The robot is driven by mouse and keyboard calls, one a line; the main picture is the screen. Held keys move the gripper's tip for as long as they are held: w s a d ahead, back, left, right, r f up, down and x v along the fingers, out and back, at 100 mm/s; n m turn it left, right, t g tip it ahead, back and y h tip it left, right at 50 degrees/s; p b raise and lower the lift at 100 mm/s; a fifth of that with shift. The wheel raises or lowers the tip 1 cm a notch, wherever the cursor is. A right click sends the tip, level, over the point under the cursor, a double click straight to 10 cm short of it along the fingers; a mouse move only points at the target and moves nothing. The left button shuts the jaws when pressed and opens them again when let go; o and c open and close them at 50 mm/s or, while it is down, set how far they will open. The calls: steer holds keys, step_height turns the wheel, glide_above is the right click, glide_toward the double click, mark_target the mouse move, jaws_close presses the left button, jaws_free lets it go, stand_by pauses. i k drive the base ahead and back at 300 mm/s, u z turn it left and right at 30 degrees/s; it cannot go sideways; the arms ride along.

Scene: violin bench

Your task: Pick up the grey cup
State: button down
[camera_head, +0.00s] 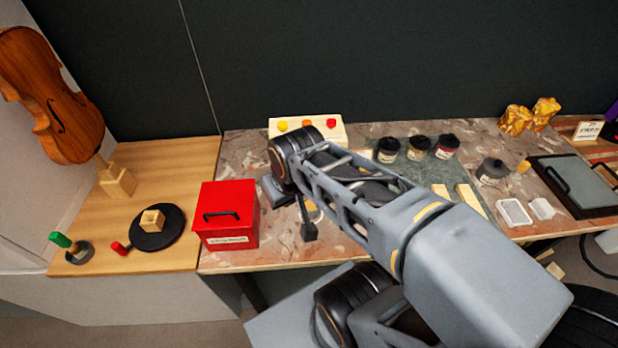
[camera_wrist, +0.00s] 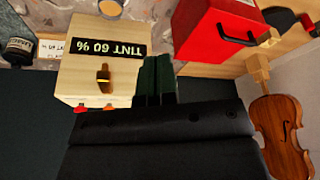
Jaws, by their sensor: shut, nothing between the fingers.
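A low, dark grey round cup-like holder (camera_head: 79,253) stands at the far left of the wooden bench, with a green-topped object (camera_head: 60,240) leaning in it. I cannot tell for sure that it is the grey cup. A pale round rim (camera_wrist: 110,8) shows at the top edge of the wrist view; its body is mostly cut off. My gripper (camera_wrist: 157,63) is shut and empty, beside a pale wooden box (camera_wrist: 85,75) labelled "TINT 60 %". In the head view my arm hides much of the middle bench.
A red box (camera_head: 228,212) with a black handle stands left of my arm. A black disc (camera_head: 157,228) holds a wooden block; a violin (camera_head: 50,95) stands behind. Right are dark-lidded jars (camera_head: 417,148), a grey lidded pot (camera_head: 491,173), white trays (camera_head: 514,212) and a dark tray (camera_head: 562,190).

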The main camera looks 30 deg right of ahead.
mark_target(314, 212)
steer(key=u, duration=0.8)
steer(key=k, duration=1.1)
steer(key=u, duration=1)
steer(key=i, duration=0.45)
steer(key=z, duration=0.25)
